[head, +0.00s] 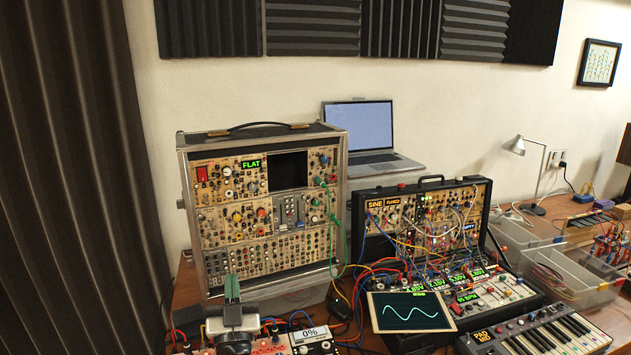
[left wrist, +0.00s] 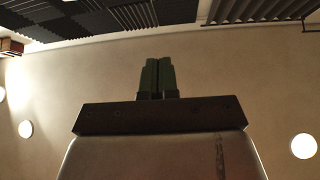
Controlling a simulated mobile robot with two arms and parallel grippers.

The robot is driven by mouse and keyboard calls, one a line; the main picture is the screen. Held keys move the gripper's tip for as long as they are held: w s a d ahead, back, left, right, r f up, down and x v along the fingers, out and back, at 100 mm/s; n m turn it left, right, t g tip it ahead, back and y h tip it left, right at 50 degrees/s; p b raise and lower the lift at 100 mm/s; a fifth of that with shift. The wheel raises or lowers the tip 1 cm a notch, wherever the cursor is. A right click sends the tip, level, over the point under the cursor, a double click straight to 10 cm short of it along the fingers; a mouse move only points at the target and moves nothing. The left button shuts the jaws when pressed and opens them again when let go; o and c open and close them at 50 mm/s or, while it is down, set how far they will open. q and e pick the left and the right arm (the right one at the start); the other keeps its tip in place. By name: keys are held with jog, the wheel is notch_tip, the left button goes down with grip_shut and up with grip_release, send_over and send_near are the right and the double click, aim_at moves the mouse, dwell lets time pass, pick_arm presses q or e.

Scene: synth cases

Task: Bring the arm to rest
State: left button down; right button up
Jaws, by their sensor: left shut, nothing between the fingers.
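My left gripper (head: 232,288) stands upright at the lower left of the head view, in front of the tall synth case (head: 262,210). Its dark green fingers point up and are closed together with nothing between them. In the left wrist view the fingers (left wrist: 158,77) also show shut, against a bare wall. My right gripper is in neither view. The gripper hides a small part of the tall case's lower left front.
A smaller black synth case (head: 425,215) with many patch cables stands at the right. A scope screen (head: 410,312) and a small keyboard (head: 535,337) lie in front. A laptop (head: 358,130) stands behind. Clear bins (head: 570,275) are at the right. A dark curtain (head: 75,170) hangs left.

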pick_arm(q)
jog(key=s+d+f+m+g+h, duration=0.3)
jog(key=s+f+m+g+h, duration=0.4)
jog(key=s+f+g+h, duration=0.6)
jog(key=s+a+f+n+g+y, duration=0.1)
jog(key=s+a+f+g+y, duration=0.15)
jog(key=s, duration=0.55)
jog(key=s+a+f+n+g+y, duration=0.2)
jog(key=s+f+g+y, duration=0.1)
jog(key=s, duration=0.6)
jog(key=s+a+f+n+g+y, duration=0.1)
jog(key=s+a+f+g+y, duration=0.2)
jog(key=s, duration=0.5)
notch_tip(320, 180, down, 27)
jog(key=s+g, duration=0.1)
jog(key=s, duration=0.1)
jog(key=s+a+f+g, duration=0.1)
jog(key=s+a+f, duration=0.1)
jog(key=s+f, duration=1.2)
jog(key=shift+s+a+f, duration=0.3)
jog(key=shift+s+f, duration=0.1)
jog(key=shift+s, duration=0.1)
